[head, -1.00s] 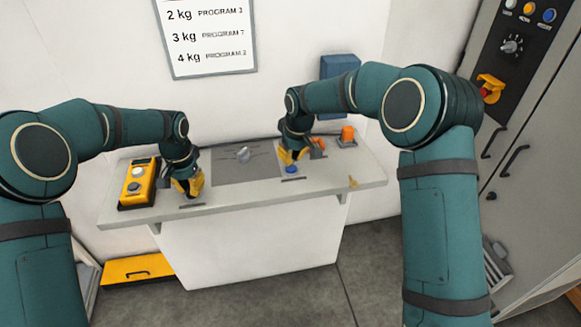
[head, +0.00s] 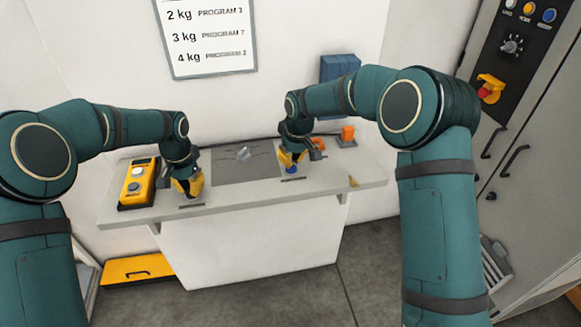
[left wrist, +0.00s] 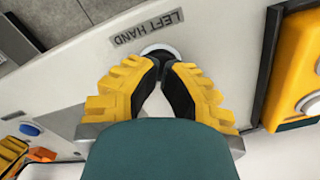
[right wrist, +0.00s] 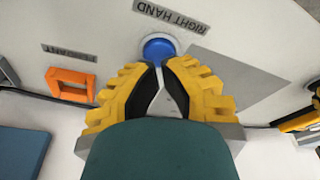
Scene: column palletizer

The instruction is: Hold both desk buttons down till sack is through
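The right-hand button (right wrist: 159,47) is blue with a pale rim, under a RIGHT HAND label on the desk (head: 330,179). My right gripper (head: 291,167) points down at it, fingertips together; the right wrist view shows the tips (right wrist: 165,65) at the button's near edge. The left-hand button (left wrist: 160,47) shows as a pale ring by the LEFT HAND label, its middle mostly covered by my left gripper's tips (left wrist: 163,60). My left gripper (head: 189,190) is also shut and empty. I cannot tell whether either button is pressed in. No sack is clearly visible.
A yellow control box (head: 138,184) stands on the desk's left end. A grey panel (head: 245,172) with a small, unclear pale shape lies between the grippers. An orange block (head: 347,135) and an orange frame (right wrist: 70,84) are right of the right gripper. A grey cabinet (head: 540,150) stands at right.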

